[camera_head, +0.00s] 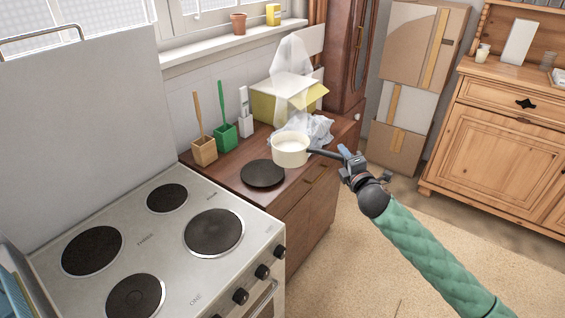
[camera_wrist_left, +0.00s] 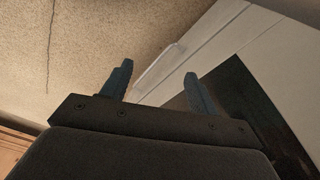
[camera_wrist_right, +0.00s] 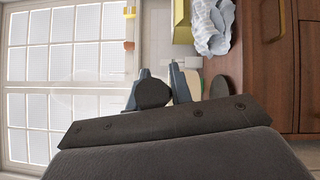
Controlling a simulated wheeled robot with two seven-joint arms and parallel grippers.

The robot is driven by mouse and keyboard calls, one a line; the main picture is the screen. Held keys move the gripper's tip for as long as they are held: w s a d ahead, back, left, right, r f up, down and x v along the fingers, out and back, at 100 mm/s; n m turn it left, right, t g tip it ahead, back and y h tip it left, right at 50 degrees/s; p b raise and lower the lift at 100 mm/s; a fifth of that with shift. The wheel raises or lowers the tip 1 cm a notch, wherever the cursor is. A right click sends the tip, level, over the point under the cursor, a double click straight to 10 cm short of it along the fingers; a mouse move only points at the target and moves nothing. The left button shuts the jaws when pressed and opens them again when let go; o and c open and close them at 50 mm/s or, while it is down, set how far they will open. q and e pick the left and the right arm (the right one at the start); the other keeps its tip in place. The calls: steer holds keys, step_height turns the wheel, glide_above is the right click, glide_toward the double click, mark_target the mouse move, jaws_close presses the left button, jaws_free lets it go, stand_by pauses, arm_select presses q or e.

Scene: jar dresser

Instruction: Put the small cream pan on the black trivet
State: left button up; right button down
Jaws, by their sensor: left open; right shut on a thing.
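The small cream pan (camera_head: 290,151) with a dark handle is in the air in the head view, behind and above the black trivet. The black round trivet (camera_head: 263,174) lies on the brown wooden counter, bare on top. My right gripper (camera_head: 343,155) is shut on the pan's handle, to the right of the pan. In the right wrist view the dark handle end (camera_wrist_right: 153,93) sits between the fingers, and a sliver of cream pan (camera_wrist_right: 193,84) shows behind. My left gripper (camera_wrist_left: 155,85) is open and empty in its wrist view. It is not in the head view.
A stove (camera_head: 165,245) with several dark hotplates stands left of the counter (camera_head: 228,173). Brush holders in wood (camera_head: 204,151), green (camera_head: 225,136) and white (camera_head: 246,124) stand along the wall. A crumpled cloth (camera_head: 318,129) and a yellow box (camera_head: 268,106) lie behind the pan.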

arm_select(q)
steer(key=s+a+f+p, duration=0.1)
steer(key=f+p, duration=0.1)
steer(key=f, duration=0.3)
steer(key=s+a+f+p, duration=0.2)
steer(key=f+p, duration=0.1)
steer(key=f, duration=0.3)
steer(key=shift+s+t, duration=0.25)
steer(key=shift+t, duration=0.05)
arm_select(e)
steer(key=w+a+f, duration=0.8)
steer(key=f, duration=0.2)
steer(key=shift+a, duration=0.2)
arm_select(q)
steer(key=shift+a, duration=0.1)
arm_select(e)
steer(key=shift+f, duration=0.15)
steer(key=c, duration=1.3)
jaws_free()
arm_select(q)
steer(key=shift+w+r, duration=0.1)
arm_select(e)
steer(key=shift+o, duration=0.2)
